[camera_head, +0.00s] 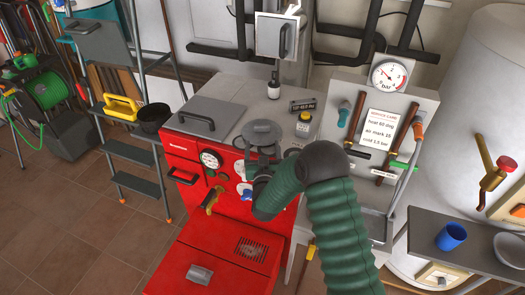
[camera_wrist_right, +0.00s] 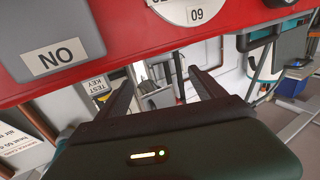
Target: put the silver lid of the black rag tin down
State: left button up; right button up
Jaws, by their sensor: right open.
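My right gripper (camera_head: 260,168) is in front of the boiler's upper front, below the disc in the picture. In the right wrist view its two dark fingers (camera_wrist_right: 163,82) are spread apart, with nothing held between them. My left gripper is not in view.
The red boiler (camera_head: 235,245) has a gauge (camera_head: 211,159) on its front. A tool panel (camera_head: 378,125) is at right.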

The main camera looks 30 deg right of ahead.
jog(key=s+a+f+n+g+y, duration=0.2)
jog(key=s+a+n+g+y, duration=0.25)
jog(key=s+a+y, duration=0.45)
jog(key=s+a+g+p, duration=0.1)
jog(key=s+g, duration=0.3)
jog(key=s, duration=0.7)
jog(key=s+a+g+h+p, duration=0.1)
jog(key=s+g, duration=0.4)
jog(key=s, duration=0.7)
jog(key=shift+a+r+n+p, duration=0.4)
jog(key=shift+a+p, duration=0.15)
jog(key=shift+a, duration=0.75)
